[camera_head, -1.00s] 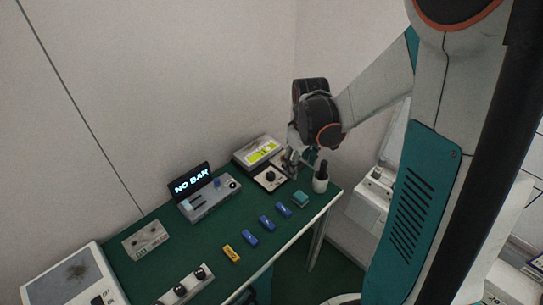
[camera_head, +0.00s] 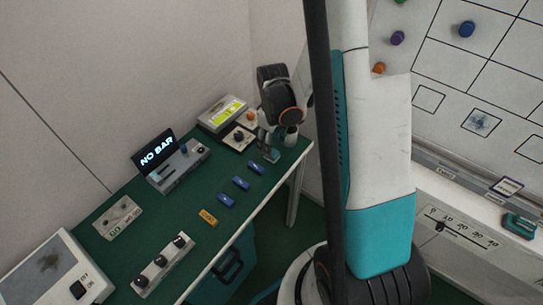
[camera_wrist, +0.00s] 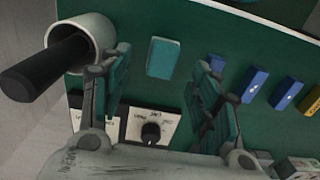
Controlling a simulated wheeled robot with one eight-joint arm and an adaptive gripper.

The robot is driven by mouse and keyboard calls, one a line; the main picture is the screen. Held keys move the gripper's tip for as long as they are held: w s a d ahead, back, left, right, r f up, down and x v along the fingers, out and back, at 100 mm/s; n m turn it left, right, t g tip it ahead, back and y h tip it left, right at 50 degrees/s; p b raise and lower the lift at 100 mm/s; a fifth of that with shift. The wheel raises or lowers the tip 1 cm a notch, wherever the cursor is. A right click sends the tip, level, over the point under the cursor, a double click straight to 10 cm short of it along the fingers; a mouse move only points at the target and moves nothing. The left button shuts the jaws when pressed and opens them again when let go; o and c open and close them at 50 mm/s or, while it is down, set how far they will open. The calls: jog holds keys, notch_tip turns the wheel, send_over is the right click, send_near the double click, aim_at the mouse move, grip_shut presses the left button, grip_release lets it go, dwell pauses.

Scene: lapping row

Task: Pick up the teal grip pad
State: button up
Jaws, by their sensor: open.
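The teal grip pad (camera_wrist: 162,58) lies on the green bench top. In the wrist view it shows between my two fingertips, in the gap and apart from both. My gripper (camera_wrist: 161,68) is open and empty, pointing down at the bench. In the head view my gripper (camera_head: 267,147) is low over the far right end of the bench, and the pad (camera_head: 272,156) is partly hidden by it. I cannot tell the exact height of the fingertips above the pad.
A white cup with a black handle (camera_wrist: 45,70) stands close beside my left finger. Blue blocks (camera_head: 241,183) and a yellow block (camera_head: 208,217) lie in a row along the front. A knob panel (camera_head: 238,138) and a "NO BAR" display (camera_head: 156,154) stand behind.

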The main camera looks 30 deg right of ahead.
notch_tip(320, 180, down, 5)
jog(key=shift+a+f+b, duration=0.15)
jog(key=shift+b, duration=1.1)
jog(key=c, duration=1)
